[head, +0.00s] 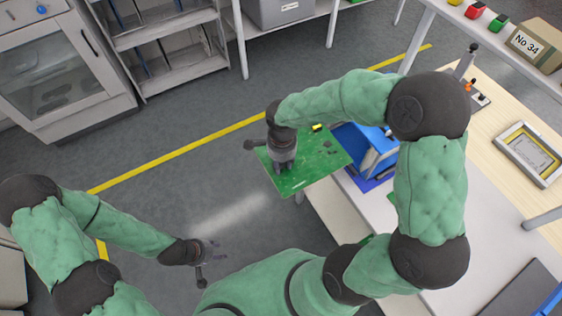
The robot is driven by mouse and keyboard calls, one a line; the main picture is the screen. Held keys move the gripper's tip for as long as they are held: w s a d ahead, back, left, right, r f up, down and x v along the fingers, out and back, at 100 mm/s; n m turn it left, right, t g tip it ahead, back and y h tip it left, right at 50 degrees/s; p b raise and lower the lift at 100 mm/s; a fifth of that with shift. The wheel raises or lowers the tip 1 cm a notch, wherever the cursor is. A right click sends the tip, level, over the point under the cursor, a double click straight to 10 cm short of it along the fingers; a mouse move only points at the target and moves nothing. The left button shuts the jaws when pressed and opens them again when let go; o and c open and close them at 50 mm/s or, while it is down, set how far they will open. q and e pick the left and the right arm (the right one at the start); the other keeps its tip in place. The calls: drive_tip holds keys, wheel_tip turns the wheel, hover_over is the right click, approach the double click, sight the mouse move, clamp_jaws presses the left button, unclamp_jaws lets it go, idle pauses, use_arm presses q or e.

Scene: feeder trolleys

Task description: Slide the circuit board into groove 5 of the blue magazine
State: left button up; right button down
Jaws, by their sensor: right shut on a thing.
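A green circuit board (319,158) is held level by my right gripper (284,166), which is shut on its left part. The board reaches right, up to the blue magazine (378,150) on the white table. The board's right edge is next to the magazine's open side; I cannot tell whether it is inside a groove, or which one. My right arm hides part of the magazine, and the groove numbers cannot be read. My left gripper (205,262) hangs over the floor at lower left, away from the board; its fingers appear spread and empty.
The white table (435,235) stands at right, with a framed panel (530,152) on its wooden part. A shelf with a "No 34" box (537,45) is at upper right. A cabinet (60,70) and racks stand at the back. The floor left of the board is free.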

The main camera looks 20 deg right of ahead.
sight(313, 152)
drive_tip(key=shift+w+d+p, duration=0.2)
drive_tip(key=shift+d+p, duration=0.3)
drive_tip(key=shift+d, duration=1.25)
drive_tip(key=shift+d, duration=0.15)
drive_tip(key=shift+d, duration=0.1)
drive_tip(key=shift+w+d+b, duration=0.15)
drive_tip(key=shift+d+b, duration=0.25)
drive_tip(key=shift+d, duration=1.65)
drive_tip(key=shift+w+d, duration=0.1)
drive_tip(key=shift+d, duration=1.6)
drive_tip(key=shift+d+r, duration=0.1)
drive_tip(key=shift+d, duration=0.05)
